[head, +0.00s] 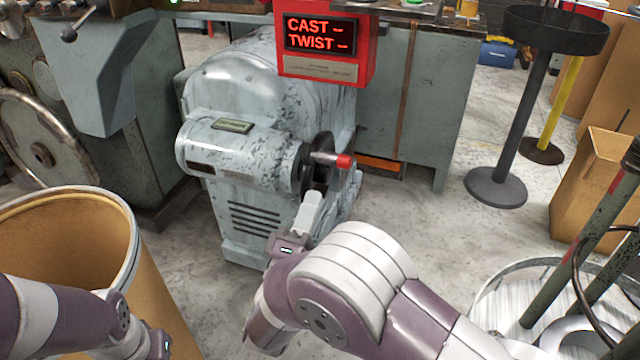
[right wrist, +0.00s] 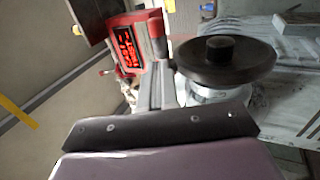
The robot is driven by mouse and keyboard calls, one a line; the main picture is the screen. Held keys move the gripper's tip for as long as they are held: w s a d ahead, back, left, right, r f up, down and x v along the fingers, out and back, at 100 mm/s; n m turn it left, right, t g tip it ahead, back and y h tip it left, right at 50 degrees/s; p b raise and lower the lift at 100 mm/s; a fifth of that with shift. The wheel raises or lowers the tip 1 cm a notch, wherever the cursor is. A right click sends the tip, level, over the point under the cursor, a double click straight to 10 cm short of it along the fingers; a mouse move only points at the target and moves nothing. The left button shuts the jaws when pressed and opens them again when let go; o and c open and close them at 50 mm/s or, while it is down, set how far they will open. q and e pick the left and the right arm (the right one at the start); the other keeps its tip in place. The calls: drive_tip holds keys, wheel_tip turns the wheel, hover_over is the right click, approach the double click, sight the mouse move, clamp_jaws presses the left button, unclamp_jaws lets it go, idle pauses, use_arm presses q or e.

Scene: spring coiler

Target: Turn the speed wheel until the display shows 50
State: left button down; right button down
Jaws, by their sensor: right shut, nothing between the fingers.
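The speed wheel (head: 321,178) is a dark disc on the right end of a grey motor housing. Its crank handle (head: 344,161) has a red tip and points right. In the right wrist view the wheel (right wrist: 235,68) shows a black hub, with the red handle (right wrist: 157,40) to its left. A small greenish display (head: 232,125) sits on top of the housing; its reading is too small to make out. My right gripper (head: 314,197) is shut and empty, just below the handle, beside the wheel; I cannot tell whether it touches.
A red box (head: 326,70) above the housing shows CAST and TWIST with dashes. A fibre drum (head: 125,235) stands at left by my left arm. A black stand (head: 497,187), cardboard boxes (head: 585,195) and a round-based frame are at right. Floor is clear between them.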

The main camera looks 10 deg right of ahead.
sight(327, 164)
drive_tip(key=b+x, duration=0.1)
drive_tip(key=x, duration=0.4)
drive_tip(key=shift+w+d+r+b, duration=0.1)
drive_tip(key=shift+w+d+b, duration=0.1)
drive_tip(key=shift+b, duration=0.1)
drive_tip(key=p, duration=0.1)
drive_tip(key=r+p, duration=0.1)
drive_tip(key=p, duration=0.1)
drive_tip(key=shift+w+d+r, duration=0.2)
drive_tip(key=shift+w, duration=0.15)
drive_tip(key=shift+f, duration=0.4)
